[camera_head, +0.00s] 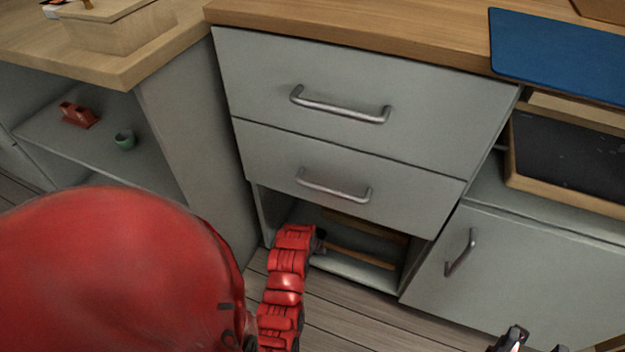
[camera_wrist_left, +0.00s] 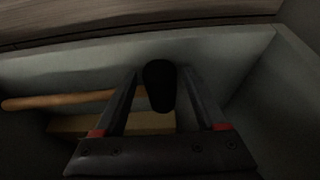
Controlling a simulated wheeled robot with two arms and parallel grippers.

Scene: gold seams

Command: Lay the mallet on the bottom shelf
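The mallet has a black head (camera_wrist_left: 160,85) and a wooden handle (camera_wrist_left: 60,101) that runs left in the left wrist view. It lies low inside the open bottom compartment, by its front edge. In the head view its handle (camera_head: 362,258) shows to the right of my left gripper (camera_head: 319,241), which reaches into the compartment. My left gripper (camera_wrist_left: 161,73) is open, its fingers on either side of the black head with gaps beside it. The bottom shelf (camera_head: 355,271) shows under the two drawers. My right gripper (camera_head: 537,344) shows only its separated tips at the bottom edge.
A wooden piece (camera_wrist_left: 110,123) lies deeper in the compartment. The lower drawer (camera_head: 340,180) closes the space above. A cupboard door (camera_head: 520,265) is to the right. A side shelf (camera_head: 95,145) holds a red object (camera_head: 78,115) and a green cup (camera_head: 125,140).

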